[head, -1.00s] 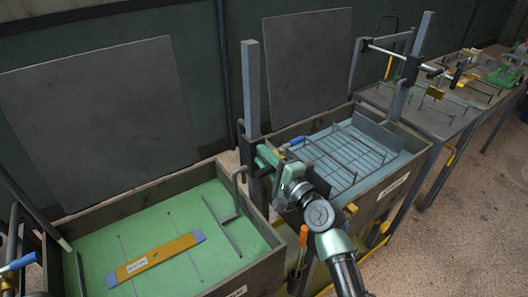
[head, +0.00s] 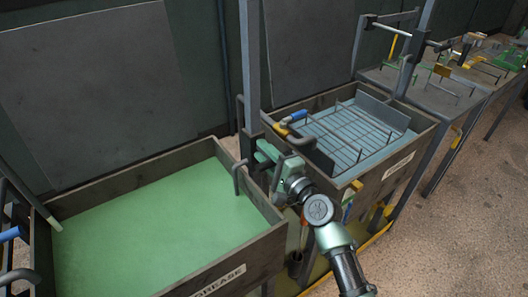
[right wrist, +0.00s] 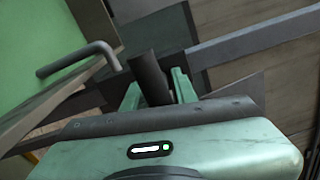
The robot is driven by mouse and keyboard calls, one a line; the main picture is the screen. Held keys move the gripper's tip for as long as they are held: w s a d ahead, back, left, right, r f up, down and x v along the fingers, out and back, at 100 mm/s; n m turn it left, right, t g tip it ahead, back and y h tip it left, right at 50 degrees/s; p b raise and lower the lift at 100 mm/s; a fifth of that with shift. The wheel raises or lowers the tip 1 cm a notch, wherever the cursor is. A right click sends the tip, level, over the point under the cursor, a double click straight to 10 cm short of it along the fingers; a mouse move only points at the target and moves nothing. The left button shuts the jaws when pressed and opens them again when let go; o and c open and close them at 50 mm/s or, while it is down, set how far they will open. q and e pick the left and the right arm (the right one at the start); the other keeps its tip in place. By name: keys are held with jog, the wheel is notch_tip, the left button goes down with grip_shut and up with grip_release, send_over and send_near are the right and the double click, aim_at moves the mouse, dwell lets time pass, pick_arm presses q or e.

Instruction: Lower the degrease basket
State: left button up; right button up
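The degrease tank (head: 140,174) is the left box, its label (head: 218,284) partly readable as "GREASE". Its green liquid (head: 150,235) has a plain surface, and no basket or strip shows in it. A grey hooked bar (head: 237,178) hangs over its right wall by the upright post (head: 250,70); it also shows in the right wrist view (right wrist: 75,62). My right gripper (head: 268,155) is beside that post, above the gap between tanks. In the right wrist view its fingers (right wrist: 157,88) stand closely around a dark rod (right wrist: 150,75). My left gripper is out of view.
The right tank (head: 400,165) holds bluish liquid with a wire basket (head: 355,130) at its surface; a blue-sleeved lever (head: 295,117) reaches over its left corner. Another blue handle (head: 12,233) is at the far left. Tables with fixtures (head: 430,92) stand beyond; floor is clear at right.

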jog(key=shift+o, duration=1.2)
jog(key=shift+s+f, duration=0.1)
jog(key=shift+f, duration=0.35)
jog(key=shift+r, duration=0.15)
jog(key=shift+d, duration=0.1)
jog(key=v, duration=0.7)
jog(key=shift+s+b, duration=0.25)
jog(key=shift+b, duration=0.05)
jog(key=shift+d, duration=0.15)
